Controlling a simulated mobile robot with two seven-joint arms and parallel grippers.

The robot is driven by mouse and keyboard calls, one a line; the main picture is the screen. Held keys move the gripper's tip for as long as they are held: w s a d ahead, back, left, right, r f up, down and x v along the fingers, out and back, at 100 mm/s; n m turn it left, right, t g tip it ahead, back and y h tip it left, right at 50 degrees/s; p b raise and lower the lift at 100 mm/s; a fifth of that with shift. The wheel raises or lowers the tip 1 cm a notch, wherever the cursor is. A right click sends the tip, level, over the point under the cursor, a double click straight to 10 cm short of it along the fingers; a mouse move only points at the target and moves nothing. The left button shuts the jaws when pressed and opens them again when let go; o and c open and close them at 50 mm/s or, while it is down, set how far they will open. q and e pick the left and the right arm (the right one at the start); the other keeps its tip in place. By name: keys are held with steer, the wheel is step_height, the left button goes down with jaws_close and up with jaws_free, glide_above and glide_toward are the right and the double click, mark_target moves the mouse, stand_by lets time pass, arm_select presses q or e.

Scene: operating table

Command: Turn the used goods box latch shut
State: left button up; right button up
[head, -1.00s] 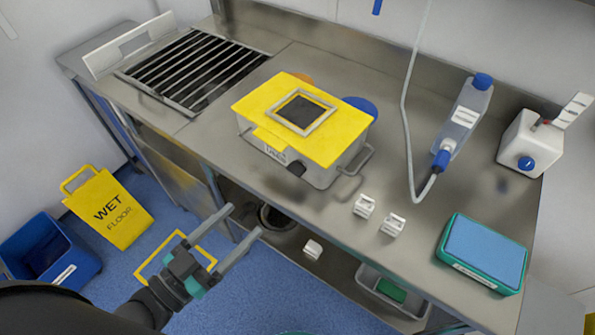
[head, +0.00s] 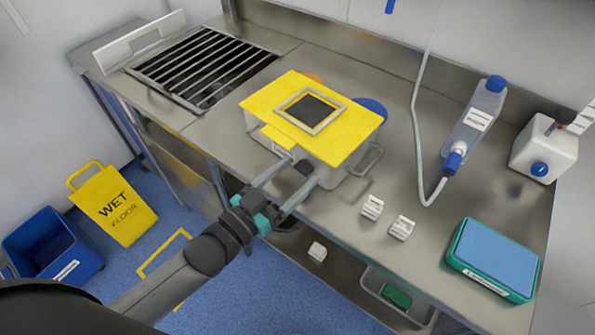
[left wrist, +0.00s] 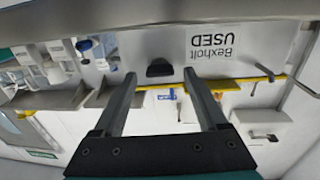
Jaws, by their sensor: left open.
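The used goods box (head: 352,172) is a grey metal box with a yellow lid (head: 262,104) and a dark framed window on top; it stands near the front edge of the steel bench. Its black latch (head: 303,167) is on the front face. In the left wrist view the latch (left wrist: 159,69) shows beside an upside-down "Bexholt USED" label (left wrist: 213,42). My left gripper (head: 300,172) is open and empty, its fingertips in front of the box and on either side of the latch as seen. I cannot tell whether they touch it. My right gripper is not in view.
Two small white clips (head: 372,206) and a teal tray with a blue pad (head: 494,259) lie right of the box. A spray bottle with a hose (head: 474,120) and a white canister (head: 543,147) stand further back. A grille (head: 204,67) is at left.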

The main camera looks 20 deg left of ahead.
arm_select(q)
steer(key=shift+w+d, duration=0.25)
steer(key=shift+w, duration=0.35)
steer(key=shift+c, duration=0.2)
jaws_close()
